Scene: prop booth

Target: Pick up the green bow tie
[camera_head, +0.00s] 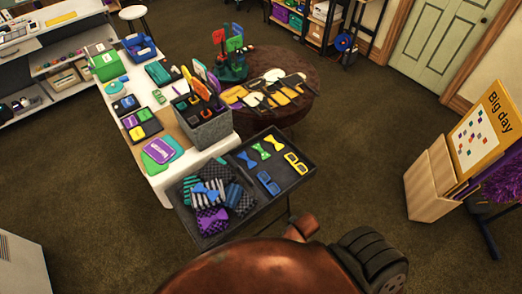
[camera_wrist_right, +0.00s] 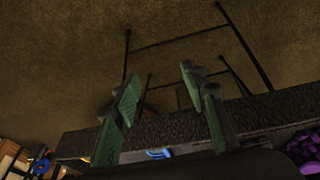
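The green bow tie (camera_head: 262,151) lies in the black tray (camera_head: 312,158), in a row between a blue bow tie (camera_head: 246,160) and a yellow bow tie (camera_head: 275,142). I cannot make out the green bow tie in the right wrist view. My right gripper (camera_wrist_right: 160,80) shows there with its two green-padded fingers spread apart and nothing between them. A dark tray edge (camera_wrist_right: 175,132) runs across behind the fingers. My left gripper is in neither view.
Yellow glasses (camera_head: 296,162) and blue glasses (camera_head: 268,184) lie in the tray's right part. Patterned cloths with another blue bow tie (camera_head: 207,189) and a purple bow tie (camera_head: 212,220) fill its left part. A grey bin (camera_head: 208,132) stands close behind. Open carpet lies right.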

